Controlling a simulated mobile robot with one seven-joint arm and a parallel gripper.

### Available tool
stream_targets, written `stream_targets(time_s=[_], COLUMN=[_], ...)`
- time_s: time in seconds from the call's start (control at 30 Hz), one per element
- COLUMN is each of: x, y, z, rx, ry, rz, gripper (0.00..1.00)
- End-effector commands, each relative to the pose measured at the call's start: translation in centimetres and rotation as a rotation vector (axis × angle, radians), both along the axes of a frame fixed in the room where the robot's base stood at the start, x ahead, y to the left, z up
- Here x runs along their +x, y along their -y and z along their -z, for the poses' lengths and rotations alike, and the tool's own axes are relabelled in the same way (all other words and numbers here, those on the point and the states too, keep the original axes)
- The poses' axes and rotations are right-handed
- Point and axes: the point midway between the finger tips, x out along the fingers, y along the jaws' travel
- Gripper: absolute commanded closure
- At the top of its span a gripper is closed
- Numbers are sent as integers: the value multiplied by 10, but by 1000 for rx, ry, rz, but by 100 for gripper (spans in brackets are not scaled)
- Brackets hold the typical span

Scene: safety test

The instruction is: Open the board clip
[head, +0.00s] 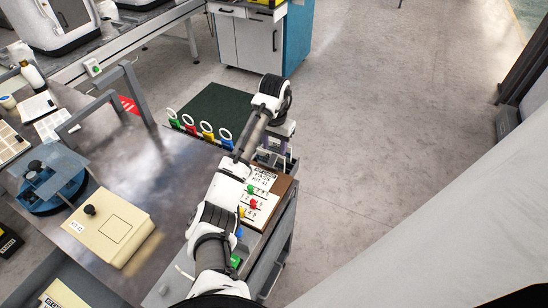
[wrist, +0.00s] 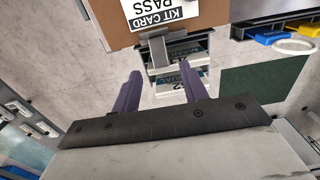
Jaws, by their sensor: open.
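The brown board (wrist: 205,14) with a white kit card (wrist: 160,10) reading "KIT CARD PASS" is at the top of the wrist view. It also shows in the head view (head: 286,187), partly behind my arm. A grey metal clip (wrist: 154,48) sticks out from the board's edge. My gripper (wrist: 160,72) is open and empty, its two purple fingers pointing at the clip, one on either side in the picture. The fingertips look apart from the clip. I cannot tell the gap in depth.
Below the clip lie booklets or boxes marked "MANUAL" (wrist: 182,52). Coloured tags with white rings (head: 207,131) hang beside a dark green mat (head: 215,105). A cream kit box (head: 110,232) and a blue round fixture (head: 45,185) stand on the metal table (head: 160,160).

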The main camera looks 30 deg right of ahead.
Motion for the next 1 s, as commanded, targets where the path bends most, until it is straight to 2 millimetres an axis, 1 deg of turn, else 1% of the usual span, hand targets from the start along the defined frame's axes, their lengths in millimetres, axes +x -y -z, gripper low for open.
stream_targets(time_s=[0.03, 0.1, 0.13, 0.3, 0.43, 0.67, 1.0], x=[-1, -1, 0, 0, 0, 1, 0], y=[1, 1, 0, -1, 0, 0, 0], z=[15, 25, 25, 40, 45, 45, 45], rx=[-2, -1, 1, 1, 0, 0, 0], ry=[-3, -3, -1, 0, 1, 1, 1], rz=[1, 1, 0, 0, 0, 0, 0], gripper=[56, 56, 56, 56, 56, 56, 100])
